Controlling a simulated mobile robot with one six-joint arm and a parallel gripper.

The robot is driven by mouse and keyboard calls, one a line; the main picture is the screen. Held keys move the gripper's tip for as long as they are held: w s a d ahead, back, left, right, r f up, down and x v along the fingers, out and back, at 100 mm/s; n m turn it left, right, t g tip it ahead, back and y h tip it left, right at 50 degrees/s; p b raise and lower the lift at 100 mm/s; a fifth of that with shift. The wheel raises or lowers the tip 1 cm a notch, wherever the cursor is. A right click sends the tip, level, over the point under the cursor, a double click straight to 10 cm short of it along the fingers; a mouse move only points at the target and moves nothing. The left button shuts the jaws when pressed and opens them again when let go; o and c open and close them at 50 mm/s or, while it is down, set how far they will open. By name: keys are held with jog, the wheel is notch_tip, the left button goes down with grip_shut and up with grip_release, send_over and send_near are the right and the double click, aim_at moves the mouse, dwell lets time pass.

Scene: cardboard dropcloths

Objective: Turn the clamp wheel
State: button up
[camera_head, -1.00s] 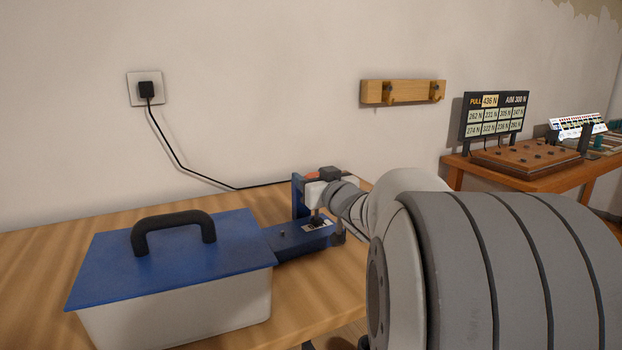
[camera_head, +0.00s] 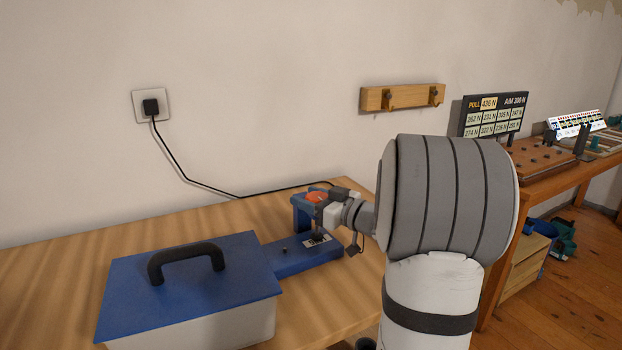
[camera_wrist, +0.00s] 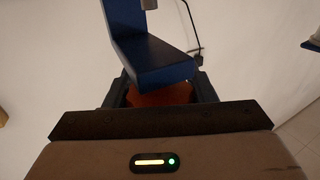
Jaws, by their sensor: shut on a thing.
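The clamp wheel is an orange-red disc (camera_head: 315,197) at the top of a blue clamp (camera_head: 304,262) that stands on the wooden workbench. In the wrist view the orange wheel (camera_wrist: 160,96) sits between my two dark fingers, partly covered by the blue clamp frame (camera_wrist: 155,62). My gripper (camera_wrist: 160,90) is shut on the wheel. In the head view my gripper (camera_head: 328,200) reaches in from the right at the clamp's top, and it hides part of the wheel.
A box with a blue lid and black handle (camera_head: 190,270) stands left of the clamp. A black cable (camera_head: 190,180) runs from a wall socket behind it. A second table at right holds a display board (camera_head: 494,116). Bare bench (camera_head: 180,225) shows behind the box.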

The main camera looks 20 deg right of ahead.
jog(key=n+g+y+p, duration=0.1)
jog(key=y, duration=0.1)
jog(key=n+g+y+p, duration=0.1)
jog(key=n+g+p, duration=0.1)
jog(key=n+g+y+p, duration=0.1)
jog(key=y+p, duration=0.1)
jog(key=shift+s+a+r+n+y, duration=0.2)
jog(key=shift+a+r+n+y, duration=0.05)
jog(key=shift+a+n+y, duration=0.05)
jog(key=n+g+y+p, duration=0.1)
jog(key=g, duration=0.1)
jog(key=n+g+y+p, duration=0.1)
jog(key=n+g+p, duration=0.1)
jog(key=n+g+y+p, duration=0.1)
jog(key=g+p, duration=0.1)
jog(key=shift+s+a+n+g, duration=0.2)
jog(key=shift+s+n+g, duration=0.1)
jog(key=shift+s+g, duration=0.1)
jog(key=n+g+p, duration=0.1)
jog(key=p, duration=0.1)
jog(key=n+g+p, duration=0.1)
jog(key=g+p, duration=0.1)
jog(key=n+g+y+p, duration=0.1)
jog(key=p, duration=0.1)
jog(key=shift+s+a+g, duration=0.1)
jog(key=shift+s+g, duration=0.15)
jog(key=shift+g, duration=0.05)
jog(key=shift+n+g+p, duration=0.3)
jog(key=shift+g+p, duration=0.2)
jog(key=shift+p, duration=0.5)
